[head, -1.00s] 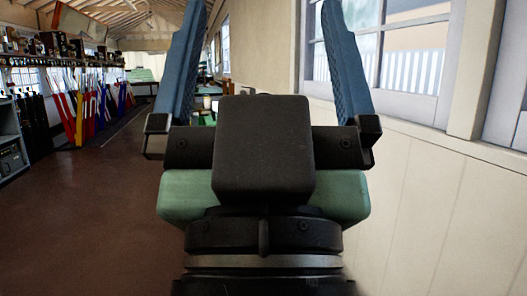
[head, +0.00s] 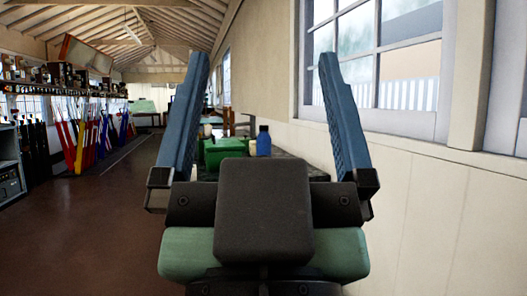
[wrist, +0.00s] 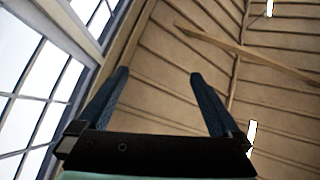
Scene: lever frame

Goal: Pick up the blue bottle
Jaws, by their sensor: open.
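The blue bottle (head: 264,142) stands upright on a dark table (head: 297,168) beyond my gripper, seen between the two fingers in the head view. My gripper (head: 263,60) is open and empty, with its blue fingers spread and pointing up. The gripper's body hides the near part of the table. The wrist view shows my gripper (wrist: 158,75) open against the wooden ceiling, with no bottle in that view.
A green box (head: 225,150) and a small pale item (head: 252,147) sit left of the bottle. A wall with windows (head: 405,60) runs along the right. Coloured levers (head: 85,140) stand at the left. The brown floor (head: 95,215) is clear.

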